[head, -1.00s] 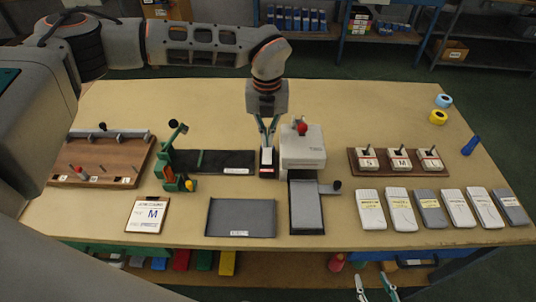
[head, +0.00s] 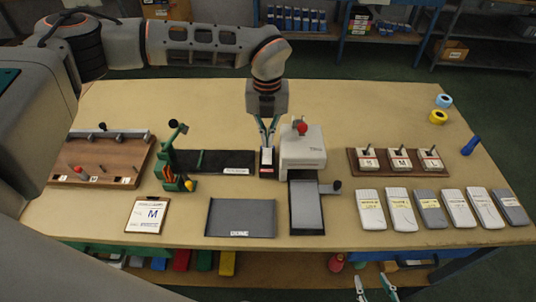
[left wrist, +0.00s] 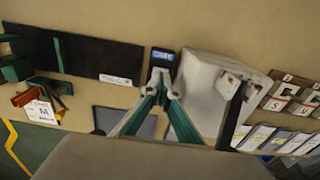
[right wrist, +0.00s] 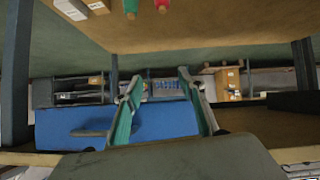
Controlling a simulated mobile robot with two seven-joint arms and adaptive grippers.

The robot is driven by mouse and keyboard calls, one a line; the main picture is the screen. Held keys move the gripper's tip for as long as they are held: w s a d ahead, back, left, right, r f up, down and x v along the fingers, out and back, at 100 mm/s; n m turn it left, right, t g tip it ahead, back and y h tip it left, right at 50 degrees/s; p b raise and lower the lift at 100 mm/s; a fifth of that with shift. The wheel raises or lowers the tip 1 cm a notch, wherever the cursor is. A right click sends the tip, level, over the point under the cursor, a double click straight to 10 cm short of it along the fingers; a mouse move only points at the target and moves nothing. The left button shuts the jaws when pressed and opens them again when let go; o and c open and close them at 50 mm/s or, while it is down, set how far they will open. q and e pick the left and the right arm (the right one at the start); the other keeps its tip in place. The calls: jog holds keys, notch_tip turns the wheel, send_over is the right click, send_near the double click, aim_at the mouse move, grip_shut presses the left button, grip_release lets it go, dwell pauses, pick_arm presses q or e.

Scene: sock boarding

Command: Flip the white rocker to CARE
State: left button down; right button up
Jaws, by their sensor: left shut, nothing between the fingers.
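The white rocker (head: 267,156) sits on a small dark switch box (head: 267,171) just left of the white press-like machine (head: 303,150). My left gripper (head: 267,146) points down at the rocker's far end, fingertips together, with nothing seen between them. Whether the tips touch the rocker is unclear. In the left wrist view a blue label (left wrist: 163,55), apparently reading CARE, shows just beyond the left fingertips (left wrist: 161,80); the fingers hide most of the rocker, so its tilt is unclear. My right gripper (head: 376,289) is open and empty beyond the table's front edge; its spread fingers (right wrist: 156,86) show in the right wrist view.
A green stand (head: 175,160) and a dark strip (head: 215,162) lie to the left. A dark tray (head: 240,218) is in front. A wooden rack (head: 398,170) with several levers and a row of grey and white packets (head: 403,210) are on the right. The back of the table is clear.

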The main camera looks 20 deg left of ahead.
aim_at(267, 150)
pick_arm(q)
jog(key=shift+f, duration=0.6)
jog(key=shift+f+b, duration=0.55)
jog(key=shift+f, duration=0.15)
dwell(0.5)
jog(key=shift+r, duration=0.1)
jog(key=shift+r+p, duration=2.35)
jog(key=shift+r, duration=1.15)
jog(key=shift+f, duration=0.1)
